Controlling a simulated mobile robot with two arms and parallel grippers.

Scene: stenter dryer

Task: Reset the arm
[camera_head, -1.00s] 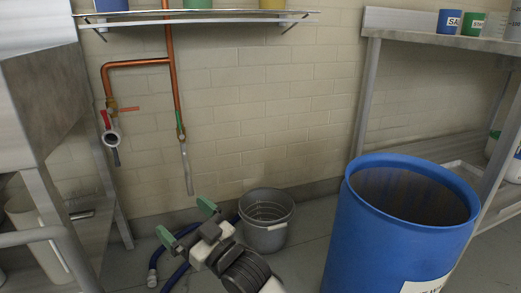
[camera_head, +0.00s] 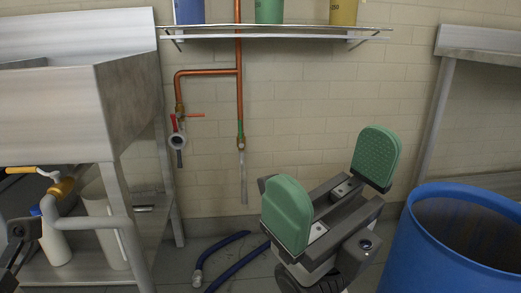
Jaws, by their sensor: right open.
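My right gripper (camera_head: 332,182) is raised in the middle of the head view, in front of the tiled wall. Its two green-padded fingers stand wide apart with nothing between them. My right arm comes up from the bottom edge below it. The gripper is left of the blue barrel and appears clear of it.
A blue barrel (camera_head: 455,250) with dark contents stands at lower right. A steel sink unit (camera_head: 75,115) is at left, with a yellow-handled valve (camera_head: 62,187). Copper pipes (camera_head: 239,80) run down the wall below a shelf (camera_head: 275,33). Blue hoses (camera_head: 240,268) lie on the floor.

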